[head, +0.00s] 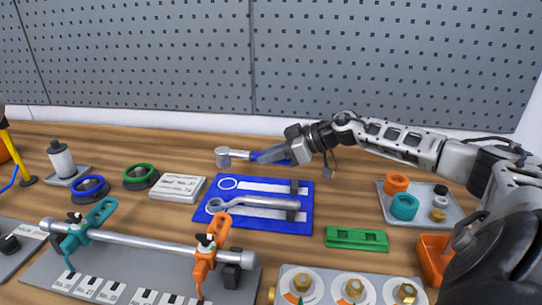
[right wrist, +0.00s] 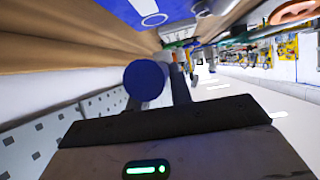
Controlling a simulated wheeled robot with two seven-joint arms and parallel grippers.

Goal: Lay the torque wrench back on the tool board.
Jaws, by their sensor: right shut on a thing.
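The torque wrench (head: 240,154), with a grey round head and a blue handle, is held level above the back edge of the tool board. My right gripper (head: 272,155) is shut on its blue handle; the head points left. In the right wrist view the round blue handle end (right wrist: 145,80) faces the camera beside the fingers. The blue tool board (head: 205,214) lies flat on the bench, with an empty white wrench outline (head: 262,186) along its back half. A silver wrench (head: 255,202) lies on its front half. My left gripper is not in view.
A rod with teal and orange clamps (head: 150,238) lies in front of the board. A green block (head: 356,239) and a grey tray (head: 426,212) of rings stand to the right. A white label block (head: 177,187) is just left of the board. A pegboard (head: 300,60) rises behind.

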